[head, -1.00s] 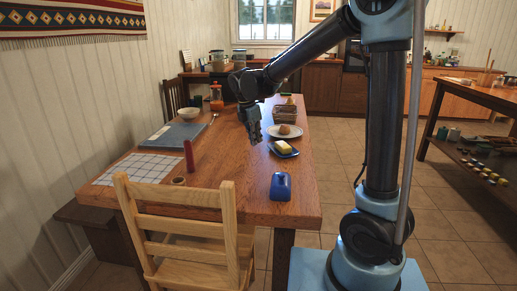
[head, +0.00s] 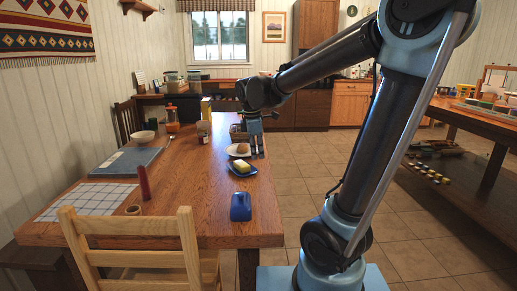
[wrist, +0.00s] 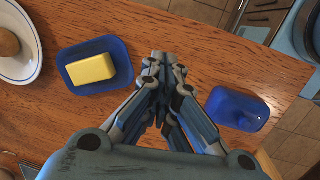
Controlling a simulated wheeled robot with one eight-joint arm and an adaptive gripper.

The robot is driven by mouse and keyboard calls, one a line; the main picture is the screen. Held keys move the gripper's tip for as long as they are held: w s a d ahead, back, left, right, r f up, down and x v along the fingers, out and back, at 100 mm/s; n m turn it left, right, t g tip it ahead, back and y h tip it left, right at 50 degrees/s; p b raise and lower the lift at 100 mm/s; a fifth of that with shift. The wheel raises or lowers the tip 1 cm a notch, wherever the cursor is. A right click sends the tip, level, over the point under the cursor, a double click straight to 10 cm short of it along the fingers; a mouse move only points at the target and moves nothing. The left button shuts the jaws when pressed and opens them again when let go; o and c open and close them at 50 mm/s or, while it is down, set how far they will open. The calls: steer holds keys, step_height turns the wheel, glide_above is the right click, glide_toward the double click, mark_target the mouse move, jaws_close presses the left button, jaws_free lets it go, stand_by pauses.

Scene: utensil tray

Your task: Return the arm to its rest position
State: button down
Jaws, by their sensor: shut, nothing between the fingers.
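My gripper (head: 256,146) is above the right edge of the wooden table (head: 190,205) in the head view, beside a plate with a bread roll. In the wrist view my gripper (wrist: 163,65) points down at the table with its fingers together and nothing between them. It hangs between a blue dish (wrist: 72,84) with a yellow butter block (wrist: 91,69) and a blue lid (wrist: 238,109). The lid also shows near the table's front right in the head view (head: 241,206). My arm reaches out over the table's right side.
A wooden chair (head: 130,222) stands at the table's front. A red cylinder (head: 144,183), a small round cup (head: 134,209), a checked mat (head: 88,202) and a blue board (head: 129,160) lie left. A second table (head: 470,125) stands right.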

steer(key=s+d+f+m, duration=0.4)
steer(key=s+d+m, duration=0.5)
steer(key=d, duration=0.4)
steer(key=s+d+f+m+y, duration=0.1)
steer(key=s+d+f+m, duration=0.5)
steer(key=s+f+m, duration=0.3)
steer(key=shift+s+d+m+t, duration=0.3)
steer(key=shift+s+d+m, duration=0.1)
steer(key=shift+s, duration=0.4)
